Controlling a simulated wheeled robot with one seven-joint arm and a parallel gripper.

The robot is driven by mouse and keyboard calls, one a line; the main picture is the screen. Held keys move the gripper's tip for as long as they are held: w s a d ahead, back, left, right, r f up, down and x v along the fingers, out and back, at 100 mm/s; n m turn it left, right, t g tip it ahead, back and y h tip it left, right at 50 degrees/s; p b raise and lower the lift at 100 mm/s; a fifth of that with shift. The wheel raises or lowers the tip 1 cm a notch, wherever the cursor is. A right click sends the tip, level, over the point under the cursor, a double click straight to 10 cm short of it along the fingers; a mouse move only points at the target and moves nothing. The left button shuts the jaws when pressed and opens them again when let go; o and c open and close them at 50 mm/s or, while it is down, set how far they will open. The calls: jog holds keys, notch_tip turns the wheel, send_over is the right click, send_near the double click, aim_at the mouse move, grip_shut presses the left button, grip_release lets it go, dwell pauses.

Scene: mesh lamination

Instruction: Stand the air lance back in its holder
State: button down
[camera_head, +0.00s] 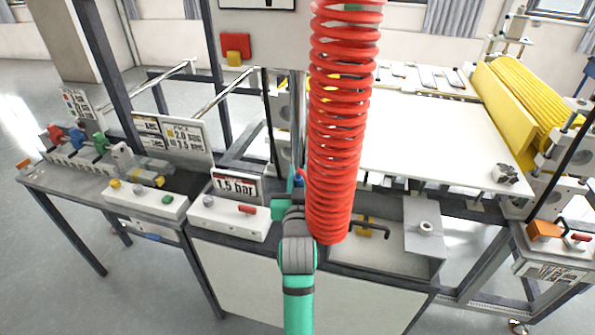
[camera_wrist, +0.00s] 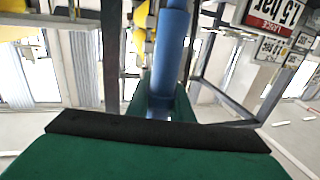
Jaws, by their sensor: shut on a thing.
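The air lance shows as a blue rod (camera_wrist: 170,50) in the wrist view, running up from my gripper (camera_wrist: 160,108). My gripper is shut on it. In the head view my gripper (camera_head: 294,196) is above the bench edge, left of the red coiled hose, with only a bit of blue lance (camera_head: 299,179) showing. The hose hides much there, and the lance's tip is not clear. A grey block with a round white ring (camera_head: 425,228) stands at the right end of the bench; it may be the holder, but I cannot tell for sure.
A red coiled hose (camera_head: 340,120) hangs in front of me. Left of my gripper is a white box with a "1.5 bar" sign (camera_head: 238,186). A shallow tray with a black hooked tool (camera_head: 371,225) lies right. A white laminator table (camera_head: 425,135) and yellow roller (camera_head: 530,95) stand behind.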

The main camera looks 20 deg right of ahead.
jog(key=shift+f, duration=5.05)
jog(key=c, duration=1.5)
grip_release()
jog(key=shift+a+f, duration=0.1)
jog(key=v, duration=1)
jog(key=shift+s+a, duration=0.15)
jog(key=shift+s, duration=0.15)
